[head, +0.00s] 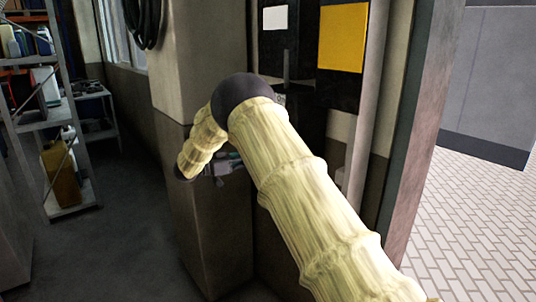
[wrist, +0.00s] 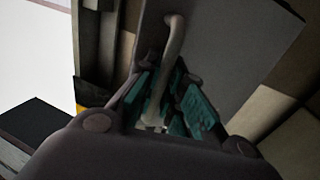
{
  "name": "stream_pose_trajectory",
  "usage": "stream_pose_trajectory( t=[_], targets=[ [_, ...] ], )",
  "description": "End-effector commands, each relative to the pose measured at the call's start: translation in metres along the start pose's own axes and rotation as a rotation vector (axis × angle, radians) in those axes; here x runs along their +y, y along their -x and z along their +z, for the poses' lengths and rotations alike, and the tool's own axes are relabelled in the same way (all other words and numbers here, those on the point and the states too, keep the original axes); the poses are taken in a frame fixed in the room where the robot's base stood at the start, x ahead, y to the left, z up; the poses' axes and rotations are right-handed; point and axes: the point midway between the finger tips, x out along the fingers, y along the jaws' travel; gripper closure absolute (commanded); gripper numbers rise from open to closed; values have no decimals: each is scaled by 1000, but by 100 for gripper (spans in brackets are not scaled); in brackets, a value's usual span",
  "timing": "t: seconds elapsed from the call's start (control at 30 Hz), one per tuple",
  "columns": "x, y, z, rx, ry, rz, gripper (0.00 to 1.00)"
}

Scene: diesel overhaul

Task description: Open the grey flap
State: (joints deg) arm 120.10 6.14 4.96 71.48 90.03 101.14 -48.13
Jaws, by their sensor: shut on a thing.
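In the wrist view, the grey flap (wrist: 225,50) is a flat grey panel that fills the upper right, beyond my fingers. A pale curved bar handle (wrist: 173,45) stands out from its left part. My gripper (wrist: 165,97) has teal finger pads on both sides of the handle and is shut on it. How far the flap stands open cannot be told. In the head view, my gripper (head: 224,166) shows only in part below my arm's dark joint, and I cannot make out the flap there.
A shelf rack (head: 62,130) with bottles and boxes stands at the left. A beige pillar (head: 200,60) is close by my arm. A yellow panel (head: 343,38) and a white panel (head: 275,17) are on the dark wall behind. Pale brick-pattern floor (head: 470,220) lies clear at the right.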

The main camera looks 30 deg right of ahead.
Motion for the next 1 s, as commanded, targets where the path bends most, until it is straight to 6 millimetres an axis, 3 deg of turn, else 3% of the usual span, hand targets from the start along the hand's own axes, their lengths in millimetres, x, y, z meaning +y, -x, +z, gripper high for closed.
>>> stream_pose_trajectory(
  t=[1.0],
  targets=[
    [-58,56,2,5,-2,249,96]
  ],
)
